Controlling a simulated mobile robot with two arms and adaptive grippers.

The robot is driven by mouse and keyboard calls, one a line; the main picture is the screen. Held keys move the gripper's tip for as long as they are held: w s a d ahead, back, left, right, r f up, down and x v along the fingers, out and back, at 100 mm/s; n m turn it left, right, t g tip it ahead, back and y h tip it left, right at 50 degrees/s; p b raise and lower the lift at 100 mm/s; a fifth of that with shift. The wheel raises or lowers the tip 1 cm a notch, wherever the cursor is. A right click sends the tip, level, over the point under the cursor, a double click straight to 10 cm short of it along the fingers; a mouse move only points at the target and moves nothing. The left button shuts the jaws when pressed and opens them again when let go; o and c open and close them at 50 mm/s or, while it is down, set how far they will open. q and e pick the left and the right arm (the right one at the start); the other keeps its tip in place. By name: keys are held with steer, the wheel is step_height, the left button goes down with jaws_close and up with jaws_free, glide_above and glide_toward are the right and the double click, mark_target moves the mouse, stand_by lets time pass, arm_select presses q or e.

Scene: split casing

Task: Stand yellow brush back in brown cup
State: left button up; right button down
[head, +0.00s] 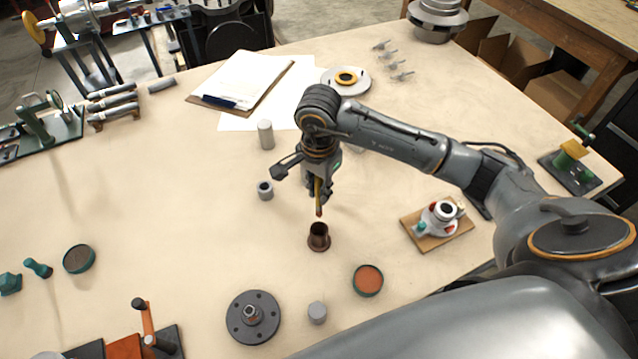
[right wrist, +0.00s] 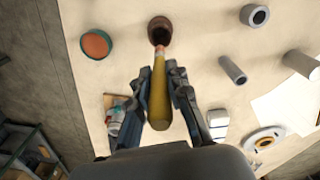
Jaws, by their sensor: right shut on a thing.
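The yellow brush (head: 318,193) is in my right gripper (head: 318,190), hanging upright with its reddish tip down. In the head view the tip is just above the brown cup (head: 319,241), which stands on the table. In the right wrist view the brush (right wrist: 159,100) lies between the two fingers of my right gripper (right wrist: 165,85), which is shut on it. Its tip overlaps the rim of the brown cup (right wrist: 159,28) in that view, and the cup's opening is dark. My left gripper is not in view.
A small grey ring (head: 265,190) and a grey cylinder (head: 266,134) stand left of the gripper. A round orange-topped dish (head: 368,280), a grey cap (head: 317,312) and a dark flange (head: 253,316) lie nearer. A board with parts (head: 437,224) sits right. Table around the cup is clear.

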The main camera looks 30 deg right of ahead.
mark_target(319, 205)
steer(key=shift+f+b, duration=1.4)
steer(key=shift+f, duration=1.65)
step_height(319, 205, down, 5)
steer(key=b, duration=0.5)
steer(key=shift+f, duration=0.1)
steer(key=c, duration=1.2)
jaws_free()
step_height(319, 205, up, 12)
steer(key=shift+r, duration=0.1)
